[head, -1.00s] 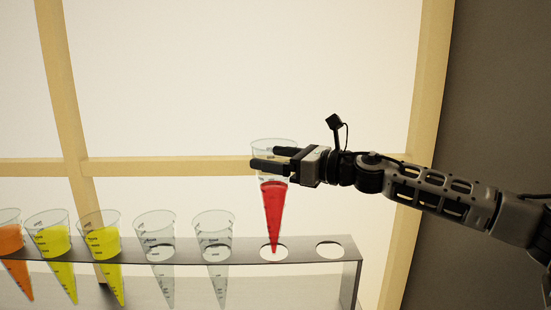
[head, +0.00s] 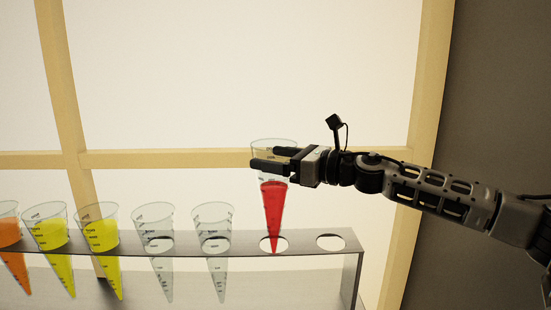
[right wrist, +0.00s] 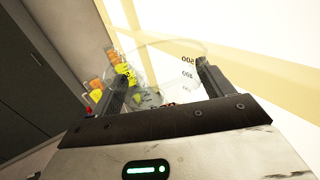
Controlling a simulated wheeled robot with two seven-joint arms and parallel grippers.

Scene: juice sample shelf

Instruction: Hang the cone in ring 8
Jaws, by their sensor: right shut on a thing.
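My right gripper (head: 272,158) is shut on the upper part of a clear cone with red liquid (head: 272,205), which hangs upright, point down. The cone also shows between the fingers in the right wrist view (right wrist: 165,65). Its tip overlaps the near edge of an empty ring (head: 266,244), second from the right end of the shelf (head: 300,240). I cannot tell whether the tip is inside the hole or just above it. The ring at the right end (head: 331,242) is empty. No ring numbers are readable. My left gripper is out of view.
Two empty clear cones (head: 213,225) (head: 155,225) hang just left of the red one. Two yellow cones (head: 100,235) (head: 48,235) and an orange cone (head: 10,235) hang farther left. The space right of the shelf is free.

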